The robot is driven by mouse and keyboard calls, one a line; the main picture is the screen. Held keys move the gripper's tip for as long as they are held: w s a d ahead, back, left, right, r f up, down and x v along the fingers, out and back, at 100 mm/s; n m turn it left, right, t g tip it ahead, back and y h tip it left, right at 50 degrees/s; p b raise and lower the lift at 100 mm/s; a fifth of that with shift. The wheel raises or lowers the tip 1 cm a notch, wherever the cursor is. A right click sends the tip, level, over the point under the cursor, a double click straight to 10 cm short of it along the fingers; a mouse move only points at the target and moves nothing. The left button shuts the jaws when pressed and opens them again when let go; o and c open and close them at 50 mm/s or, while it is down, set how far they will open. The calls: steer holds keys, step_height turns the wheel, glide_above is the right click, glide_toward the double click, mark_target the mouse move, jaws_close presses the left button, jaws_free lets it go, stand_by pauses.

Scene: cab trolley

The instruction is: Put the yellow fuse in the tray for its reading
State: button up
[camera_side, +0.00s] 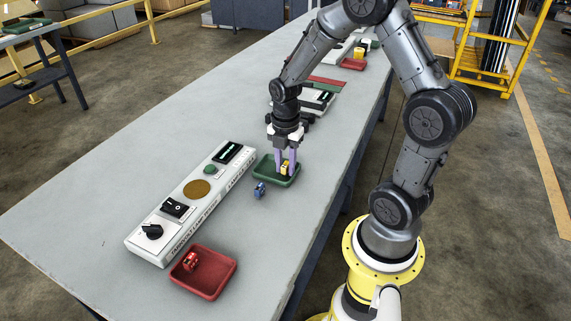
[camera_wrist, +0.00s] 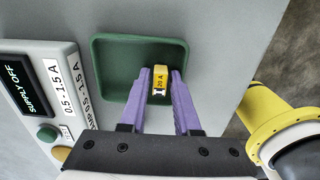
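The yellow fuse (camera_wrist: 161,80), marked 20 A, sits between the purple fingertips of my gripper (camera_wrist: 161,84), which look closed against its two sides. In the side view the fuse (camera_side: 285,167) is at the green tray (camera_side: 262,165), inside its outline, low near the tray floor. I cannot tell whether it touches the floor. The green tray (camera_wrist: 115,55) looks otherwise empty. The red tray (camera_side: 226,273) stands nearer the camera with a red fuse (camera_side: 191,261) in it. A blue fuse (camera_side: 260,189) lies on the table just outside the green tray.
A long grey tester (camera_side: 201,189) with a knob, switch, green button and display lies left of the trays. Its display (camera_wrist: 22,80) reads SUPPLY OFF in the wrist view. More devices and another red tray (camera_side: 352,64) are farther along the bench. The bench's left side (camera_side: 100,190) is clear.

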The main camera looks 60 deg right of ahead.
mark_target(285, 165)
steer(key=shift+r, duration=0.1)
step_height(285, 165, up, 12)
steer(key=s+a+r+m+t, duration=0.5)
steer(key=s+a+m, duration=0.7)
steer(key=m, duration=0.6)
steer(key=shift+s+a+r+t, duration=0.3)
steer(key=shift+a+r, duration=0.1)
steer(key=shift+r, duration=0.7)
